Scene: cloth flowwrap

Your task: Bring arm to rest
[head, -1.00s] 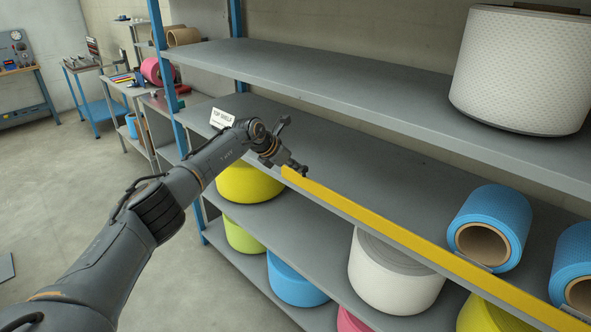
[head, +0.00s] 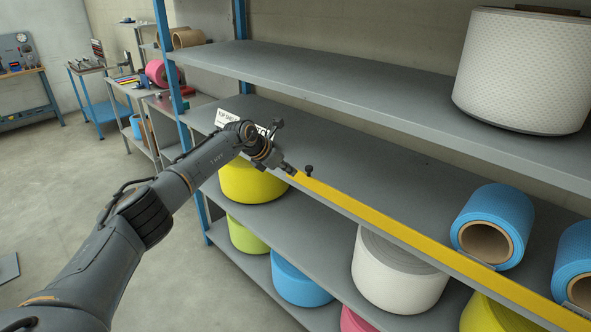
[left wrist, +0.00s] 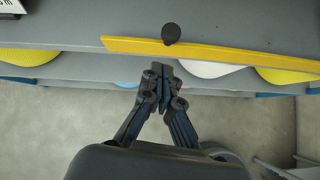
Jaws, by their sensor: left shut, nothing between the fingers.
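My left gripper (head: 290,170) is at the front edge of the middle shelf, close to the left end of the yellow edge strip (head: 400,233). In the left wrist view its fingers (left wrist: 161,68) are closed together with nothing between them, just in front of the shelf edge. My left arm reaches in from the lower left of the head view. My right gripper does not show in either view.
A small dark knob (head: 309,170) stands by the strip, also in the left wrist view (left wrist: 171,33). Blue rolls (head: 492,226) lie on the middle shelf; a white roll (head: 523,70) stands above. More rolls (head: 398,268) fill the lower shelf. Floor (head: 60,180) is open at left.

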